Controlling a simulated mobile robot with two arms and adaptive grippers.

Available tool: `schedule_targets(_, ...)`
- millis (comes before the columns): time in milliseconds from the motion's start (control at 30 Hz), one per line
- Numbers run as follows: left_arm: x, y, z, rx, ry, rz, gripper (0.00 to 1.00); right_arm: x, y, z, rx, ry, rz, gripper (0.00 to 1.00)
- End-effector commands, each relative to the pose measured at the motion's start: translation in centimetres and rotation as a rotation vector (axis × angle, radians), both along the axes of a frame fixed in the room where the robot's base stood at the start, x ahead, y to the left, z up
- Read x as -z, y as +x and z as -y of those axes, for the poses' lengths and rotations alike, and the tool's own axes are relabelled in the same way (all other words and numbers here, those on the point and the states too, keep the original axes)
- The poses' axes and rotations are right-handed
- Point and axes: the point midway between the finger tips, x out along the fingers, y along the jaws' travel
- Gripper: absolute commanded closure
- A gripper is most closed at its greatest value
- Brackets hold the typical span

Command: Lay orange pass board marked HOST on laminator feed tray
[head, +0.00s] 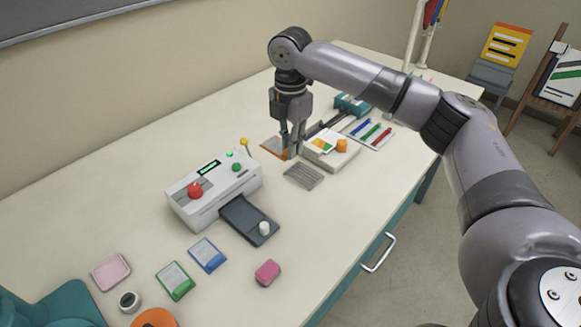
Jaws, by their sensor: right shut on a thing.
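My right gripper (291,152) points down and is shut on an orange board (272,148) at the table's middle. The fingers hide part of the board, and no marking on it is readable. The board is at or just above the tabletop; I cannot tell which. The white laminator (206,194) stands to the left of the gripper, with a red knob and green lights. Its dark feed tray (240,213) sticks out toward the front right, apart from the gripper. A small white cylinder (264,228) is at the tray's outer end. My left gripper is not in view.
A white box with coloured cards (333,150) stands right of the gripper, near a pen tray (369,133). Green (175,281) and blue (207,255) cards and a pink block (267,272) lie in front.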

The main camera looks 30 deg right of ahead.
Motion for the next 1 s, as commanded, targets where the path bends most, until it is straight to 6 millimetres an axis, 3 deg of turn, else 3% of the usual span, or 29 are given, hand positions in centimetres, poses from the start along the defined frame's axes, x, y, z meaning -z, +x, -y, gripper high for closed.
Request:
schedule_targets(167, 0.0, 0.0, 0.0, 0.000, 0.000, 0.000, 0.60, -2.3, 0.0, -0.6, -0.005, 0.000, -0.001, 1.00)
schedule_targets(267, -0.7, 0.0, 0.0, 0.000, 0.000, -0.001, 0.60, -3.2, -0.3, -2.8, -0.017, -0.003, -0.006, 1.00)
schedule_targets(500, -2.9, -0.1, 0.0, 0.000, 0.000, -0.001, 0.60, -4.7, -1.9, -10.2, -0.018, -0.005, -0.005, 1.00)
schedule_targets(600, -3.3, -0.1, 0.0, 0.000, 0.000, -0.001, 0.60, -4.8, -2.4, -11.8, -0.008, -0.001, -0.004, 1.00)
schedule_targets(767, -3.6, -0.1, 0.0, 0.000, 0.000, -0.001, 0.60, -2.6, -2.7, -12.4, 0.001, 0.000, -0.006, 1.00)
schedule_targets(1000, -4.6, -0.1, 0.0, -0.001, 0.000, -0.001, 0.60, 3.8, -2.8, -12.3, 0.001, -0.001, -0.006, 1.00)
